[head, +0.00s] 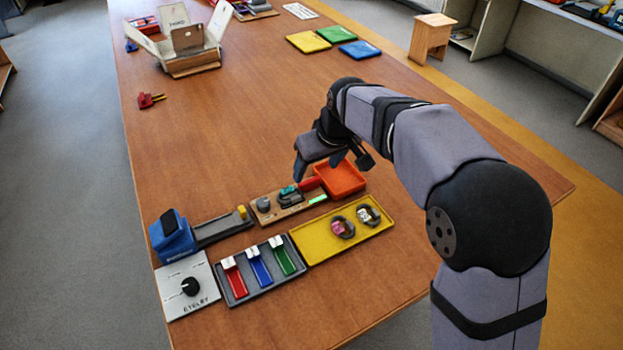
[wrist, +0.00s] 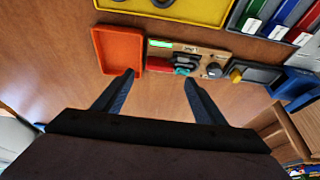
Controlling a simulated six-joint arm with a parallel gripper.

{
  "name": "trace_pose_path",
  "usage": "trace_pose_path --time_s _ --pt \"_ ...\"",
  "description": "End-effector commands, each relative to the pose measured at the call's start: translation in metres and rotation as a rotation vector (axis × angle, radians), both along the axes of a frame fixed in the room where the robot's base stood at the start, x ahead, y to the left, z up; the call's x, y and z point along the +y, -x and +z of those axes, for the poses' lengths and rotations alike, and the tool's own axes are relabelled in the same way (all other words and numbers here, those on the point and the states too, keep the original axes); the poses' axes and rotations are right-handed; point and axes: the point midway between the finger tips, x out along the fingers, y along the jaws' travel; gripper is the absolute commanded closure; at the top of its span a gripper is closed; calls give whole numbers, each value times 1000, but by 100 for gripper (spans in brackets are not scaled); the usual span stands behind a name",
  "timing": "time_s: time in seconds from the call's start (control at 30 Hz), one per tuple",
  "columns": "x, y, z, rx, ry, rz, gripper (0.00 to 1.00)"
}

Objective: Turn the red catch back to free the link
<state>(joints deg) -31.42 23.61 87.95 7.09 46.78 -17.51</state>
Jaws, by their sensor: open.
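The red catch (head: 310,184) lies at the right end of a small wooden fixture (head: 262,218), beside a green strip. The red catch also shows in the wrist view (wrist: 158,64), next to a teal piece (wrist: 184,69) and grey parts. In the head view the teal piece (head: 288,190) sits near the fixture's middle. I cannot tell which part is the link. My gripper (head: 318,165) is open and empty just behind the catch. In the wrist view its fingertips (wrist: 158,80) point toward the fixture, with the catch between and beyond them.
An orange tray (head: 341,192) stands right beside the fixture's catch end. A yellow tray (head: 315,250) with two rings lies in front. A blue device (head: 172,238), a dial panel (head: 205,302) and a grey switch tray (head: 238,302) are at left. The table behind is mostly clear.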

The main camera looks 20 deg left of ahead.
Motion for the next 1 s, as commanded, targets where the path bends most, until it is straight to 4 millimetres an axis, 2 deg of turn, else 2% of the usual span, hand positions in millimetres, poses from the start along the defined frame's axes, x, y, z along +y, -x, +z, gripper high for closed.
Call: trace_pose_path --time_s 0.23,0.7,1.0 --pt "2 -2 -6 1 0 1 35" --pt "17 -17 -56 2 1 0 35" --pt "20 -20 -67 -1 -1 0 35"
